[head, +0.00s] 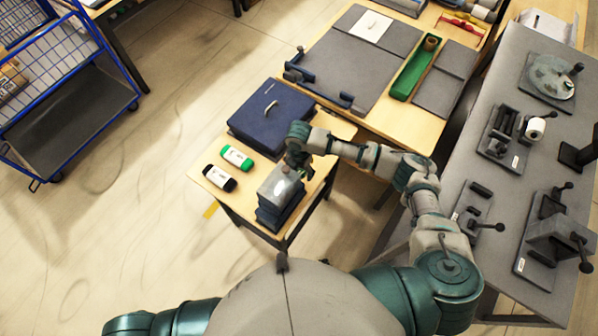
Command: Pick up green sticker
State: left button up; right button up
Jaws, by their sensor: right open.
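A green item with a white label (237,157), which looks like the green sticker, lies on the small wooden table, left of my right gripper. A similar black item with a white label (220,178) lies just in front of it. My right gripper (301,170) is open, small in view and partly hidden by its own wrist. It is near the grey-topped dark stack (277,200) at the table's right side, apart from the green item. My left gripper is out of view.
A dark blue case (270,115) sits on the table's back part. A larger workbench (440,118) with a green tray (412,70) stands behind, and a grey bench (520,90) with fixtures is at right. A blue wire cart (75,110) stands far left; floor between is clear.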

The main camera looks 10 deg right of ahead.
jog(key=shift+d+f, duration=0.1)
jog(key=shift+d, duration=0.2)
jog(key=shift+a+f, duration=0.15)
jog(key=shift+a, duration=0.05)
dwell(0.4)
jog(key=shift+d, duration=0.1)
jog(key=c, duration=0.8)
